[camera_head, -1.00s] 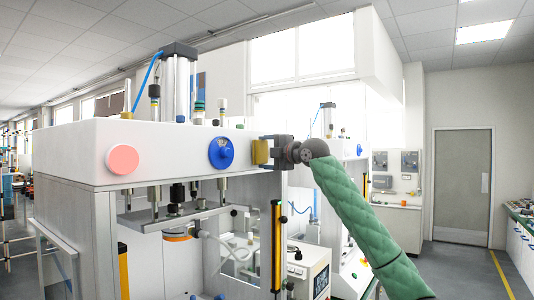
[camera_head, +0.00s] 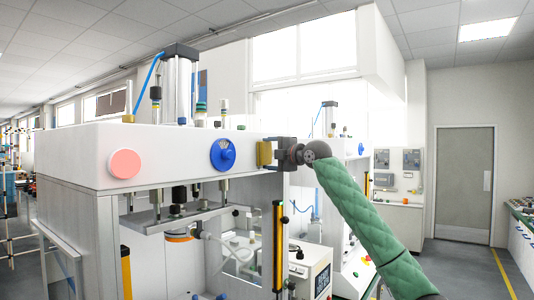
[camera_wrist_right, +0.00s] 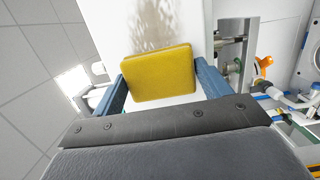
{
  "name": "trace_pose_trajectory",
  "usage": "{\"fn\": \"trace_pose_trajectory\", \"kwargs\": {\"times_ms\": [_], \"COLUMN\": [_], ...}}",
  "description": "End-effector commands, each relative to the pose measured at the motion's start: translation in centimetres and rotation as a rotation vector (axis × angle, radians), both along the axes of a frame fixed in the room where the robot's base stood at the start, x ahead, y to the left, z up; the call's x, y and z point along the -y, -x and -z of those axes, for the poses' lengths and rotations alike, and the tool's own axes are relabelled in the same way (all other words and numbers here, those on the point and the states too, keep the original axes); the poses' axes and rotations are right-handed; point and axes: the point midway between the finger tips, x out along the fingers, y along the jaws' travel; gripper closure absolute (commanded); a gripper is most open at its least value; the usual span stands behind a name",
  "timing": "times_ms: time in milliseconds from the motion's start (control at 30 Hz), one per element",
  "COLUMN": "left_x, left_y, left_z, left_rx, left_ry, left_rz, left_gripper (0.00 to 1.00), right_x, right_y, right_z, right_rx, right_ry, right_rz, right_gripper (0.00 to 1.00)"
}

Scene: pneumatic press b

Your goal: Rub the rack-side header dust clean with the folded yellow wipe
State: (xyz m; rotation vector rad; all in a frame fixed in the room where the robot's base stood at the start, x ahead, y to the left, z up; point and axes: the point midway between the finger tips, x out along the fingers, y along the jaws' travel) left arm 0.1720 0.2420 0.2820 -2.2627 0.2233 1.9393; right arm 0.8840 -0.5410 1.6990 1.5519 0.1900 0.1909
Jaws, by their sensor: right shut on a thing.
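The folded yellow wipe (camera_head: 264,153) is held by my right gripper (camera_head: 275,153) at the right end of the press's white header (camera_head: 180,150). In the right wrist view the wipe (camera_wrist_right: 160,74) sits between the two blue-grey fingers of the gripper (camera_wrist_right: 160,78). A brownish dust patch (camera_wrist_right: 158,22) shows on the white header face just beyond the wipe's far edge. The wipe is at or very near the header face; I cannot tell whether it touches. The dust does not show clearly in the head view. My left gripper is not in view.
A blue round dial (camera_head: 223,154) and a pink round button (camera_head: 125,163) are on the header front. A cylinder (camera_head: 179,85) with a blue hose stands on top. A press plate hangs below the header. A door (camera_head: 464,182) stands at the back right.

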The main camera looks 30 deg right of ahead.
Motion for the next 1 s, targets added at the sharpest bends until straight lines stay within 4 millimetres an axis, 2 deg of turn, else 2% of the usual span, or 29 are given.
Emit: {"fn": "trace_pose_trajectory", "kwargs": {"times_ms": [367, 733, 1000], "left_x": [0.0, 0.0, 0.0], "left_y": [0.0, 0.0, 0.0], "left_z": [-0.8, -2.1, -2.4], "left_rx": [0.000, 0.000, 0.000], "left_ry": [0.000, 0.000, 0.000], "left_rz": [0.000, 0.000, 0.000], "left_gripper": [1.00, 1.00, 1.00], "right_x": [1.5, 3.7, 4.4], "right_y": [-0.6, -1.8, -2.1], "right_z": [-0.2, -0.2, -0.1], "right_rx": [0.000, 0.000, 0.000], "right_ry": [0.000, -0.002, -0.001], "right_rz": [0.001, 0.001, 0.001], "right_gripper": [0.53, 0.53, 0.53]}}
